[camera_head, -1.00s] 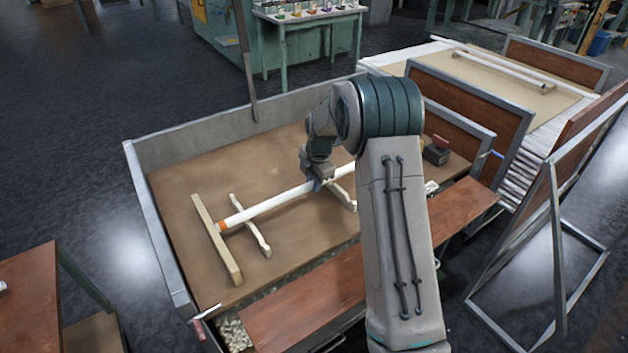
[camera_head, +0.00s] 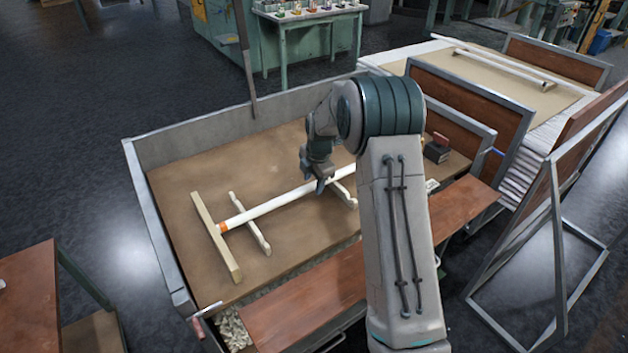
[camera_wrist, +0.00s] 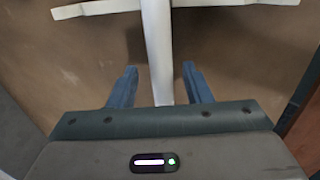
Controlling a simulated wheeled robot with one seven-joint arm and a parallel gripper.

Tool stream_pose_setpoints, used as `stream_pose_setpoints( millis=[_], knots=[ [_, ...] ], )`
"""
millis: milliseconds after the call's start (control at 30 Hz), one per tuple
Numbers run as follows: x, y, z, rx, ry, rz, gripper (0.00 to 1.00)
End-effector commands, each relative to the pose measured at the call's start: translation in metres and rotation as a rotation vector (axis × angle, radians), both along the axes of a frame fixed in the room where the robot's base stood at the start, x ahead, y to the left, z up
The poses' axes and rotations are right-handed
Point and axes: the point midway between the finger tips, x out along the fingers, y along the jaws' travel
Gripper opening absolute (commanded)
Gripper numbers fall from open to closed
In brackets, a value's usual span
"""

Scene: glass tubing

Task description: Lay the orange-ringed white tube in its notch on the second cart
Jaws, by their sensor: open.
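The white tube (camera_head: 265,207) lies slanted across the two pale notched rests (camera_head: 250,222) on the cart's brown top (camera_head: 190,190). Its orange ring (camera_head: 223,228) is at the left end, close to a straight pale bar (camera_head: 215,237). The right end of the tube is hidden behind my arm. My gripper (camera_head: 318,182) is open over the tube near the right-hand rest (camera_head: 343,192). In the wrist view the tube (camera_wrist: 157,50) runs between the two blue fingers (camera_wrist: 160,86), with a gap on each side. How deep it sits in the notches cannot be told.
The cart has a raised grey back wall (camera_head: 225,125) and a reddish front board (camera_head: 310,300). A dark red block (camera_head: 437,150) is at its right end. Another cart (camera_head: 500,85) with a white tube stands behind right. A brown-panelled frame (camera_head: 545,220) stands at right.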

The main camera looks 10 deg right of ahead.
Motion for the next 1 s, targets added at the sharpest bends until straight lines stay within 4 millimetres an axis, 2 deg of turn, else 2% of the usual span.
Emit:
stream_pose_setpoints(
  millis=[500,767,867,1000],
  knots=[
    [-0.016,-0.007,0.103,0.000,-0.004,0.000,0.45],
    [-0.023,-0.008,0.127,0.001,-0.001,-0.014,0.45],
    [-0.036,-0.006,0.138,0.006,0.003,-0.087,0.45],
    [-0.076,-0.001,0.159,0.028,0.012,-0.311,0.45]
  ],
)
